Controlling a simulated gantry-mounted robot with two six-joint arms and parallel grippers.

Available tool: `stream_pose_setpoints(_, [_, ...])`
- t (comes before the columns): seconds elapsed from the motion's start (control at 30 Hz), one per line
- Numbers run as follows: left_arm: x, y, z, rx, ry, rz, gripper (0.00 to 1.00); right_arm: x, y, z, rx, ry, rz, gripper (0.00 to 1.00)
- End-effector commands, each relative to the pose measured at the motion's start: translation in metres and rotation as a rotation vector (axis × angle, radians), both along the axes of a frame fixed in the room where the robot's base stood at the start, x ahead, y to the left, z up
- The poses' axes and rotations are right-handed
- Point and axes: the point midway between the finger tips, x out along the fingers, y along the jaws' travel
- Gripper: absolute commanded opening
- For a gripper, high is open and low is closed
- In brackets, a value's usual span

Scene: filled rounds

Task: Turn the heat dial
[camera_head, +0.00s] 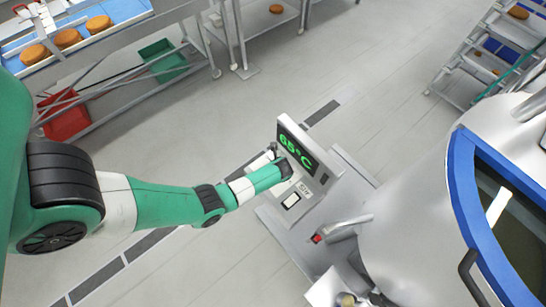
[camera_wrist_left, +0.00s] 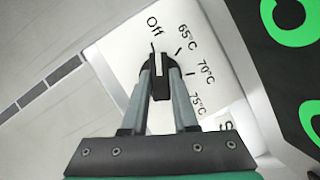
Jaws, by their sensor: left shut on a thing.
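The heat dial (camera_wrist_left: 158,66) is a small black knob with a white stripe on a pale panel (camera_head: 299,192). Marks for Off, 65°C, 70°C and 75°C surround it in the left wrist view, with another label partly hidden. My left gripper (camera_wrist_left: 160,78) is shut on the dial, one finger on each side. The stripe points roughly towards the top of that view; its exact mark is hard to tell. In the head view the display (camera_head: 296,148) reads 65°C in green, and my left wrist hides the dial. My right gripper is not in view.
A large steel kettle with a blue-rimmed opening (camera_head: 462,190) stands at the right of the control panel. A red button (camera_head: 317,239) sits on its base. A conveyor with brown rounds (camera_head: 68,38) and red and green bins (camera_head: 163,60) are at upper left.

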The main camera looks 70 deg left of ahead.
Motion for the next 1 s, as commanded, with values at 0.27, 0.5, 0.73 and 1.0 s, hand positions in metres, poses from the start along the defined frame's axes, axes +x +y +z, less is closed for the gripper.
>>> stream_pose_setpoints(0.27, [0.0013, 0.0000, -0.0005, 0.000, 0.000, 0.145, 0.00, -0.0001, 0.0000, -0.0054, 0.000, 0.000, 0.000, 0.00])
stream_pose_setpoints(0.5, [0.0016, 0.0001, 0.0002, 0.000, -0.001, 0.196, 0.00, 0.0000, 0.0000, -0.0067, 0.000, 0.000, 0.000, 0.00])
stream_pose_setpoints(0.73, [0.0014, 0.0001, 0.0003, 0.000, 0.000, 0.202, 0.00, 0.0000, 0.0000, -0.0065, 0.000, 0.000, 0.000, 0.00])
stream_pose_setpoints(1.0, [0.0013, 0.0001, 0.0002, 0.000, -0.001, 0.201, 0.53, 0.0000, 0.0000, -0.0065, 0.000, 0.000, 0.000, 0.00])
